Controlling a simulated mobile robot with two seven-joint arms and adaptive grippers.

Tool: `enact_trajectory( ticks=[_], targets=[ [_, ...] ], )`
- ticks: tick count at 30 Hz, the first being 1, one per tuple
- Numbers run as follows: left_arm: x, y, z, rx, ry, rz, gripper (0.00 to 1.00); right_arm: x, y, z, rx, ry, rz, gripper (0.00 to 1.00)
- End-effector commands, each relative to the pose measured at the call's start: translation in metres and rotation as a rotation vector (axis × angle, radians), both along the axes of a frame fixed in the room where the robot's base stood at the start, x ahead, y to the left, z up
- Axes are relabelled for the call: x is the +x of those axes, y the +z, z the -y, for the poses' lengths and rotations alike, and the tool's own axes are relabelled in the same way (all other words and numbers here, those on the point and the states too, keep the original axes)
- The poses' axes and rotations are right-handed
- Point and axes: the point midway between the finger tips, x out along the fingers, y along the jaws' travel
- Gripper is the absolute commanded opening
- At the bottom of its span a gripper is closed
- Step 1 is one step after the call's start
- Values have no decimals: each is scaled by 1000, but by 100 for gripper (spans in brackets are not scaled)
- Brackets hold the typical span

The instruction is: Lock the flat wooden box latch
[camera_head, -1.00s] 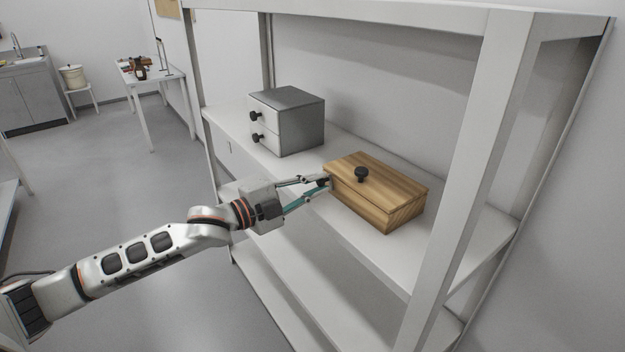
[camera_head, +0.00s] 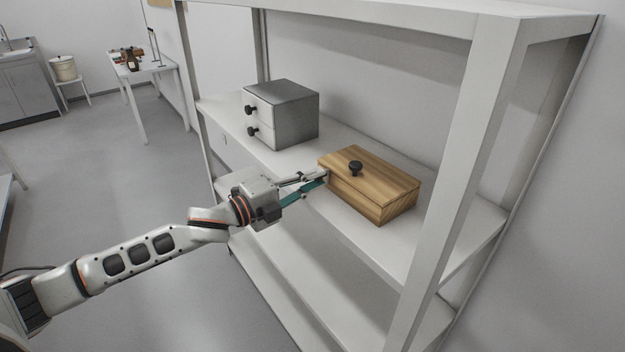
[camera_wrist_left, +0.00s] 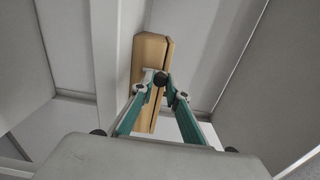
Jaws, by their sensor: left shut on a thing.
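The flat wooden box (camera_head: 372,188) sits on the middle board of the white shelf, with its lid down and a black knob (camera_head: 355,167) on top. My left gripper (camera_head: 324,175) is at the left end of the box's front side. In the left wrist view the box (camera_wrist_left: 150,60) stands beyond the fingers, with a dark seam between lid and body. There the fingertips (camera_wrist_left: 160,84) are closed around a small dark round piece (camera_wrist_left: 160,78) at the seam, in the place of the latch. The fingers hide most of the latch. My right gripper is out of view.
A grey two-drawer cabinet (camera_head: 281,114) with black knobs stands left of the box on the same board. A white shelf post (camera_head: 450,170) rises in front, right of the box. A table (camera_head: 150,72) with objects is far back left.

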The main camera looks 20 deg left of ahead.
Motion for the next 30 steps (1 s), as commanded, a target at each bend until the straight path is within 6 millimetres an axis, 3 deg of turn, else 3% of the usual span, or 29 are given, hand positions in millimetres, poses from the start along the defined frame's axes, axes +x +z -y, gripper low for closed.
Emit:
enact_trajectory(
  ticks=[4, 5, 6, 7, 20, 30],
  targets=[
    [-1, -1, 1, 0, -2, -1, 0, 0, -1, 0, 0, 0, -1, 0],
    [-1, -1, 1, 0, -2, -1, 17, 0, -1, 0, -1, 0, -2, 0],
    [-1, -1, 1, -1, -2, -2, 27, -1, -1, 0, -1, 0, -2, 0],
    [-1, -1, 1, -1, -2, -2, 31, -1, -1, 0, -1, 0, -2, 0],
    [-5, -1, -3, 0, 0, -3, 31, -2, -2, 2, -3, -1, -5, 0],
    [-46, -3, -35, 1, 0, -4, 31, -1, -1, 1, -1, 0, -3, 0]
  ],
)
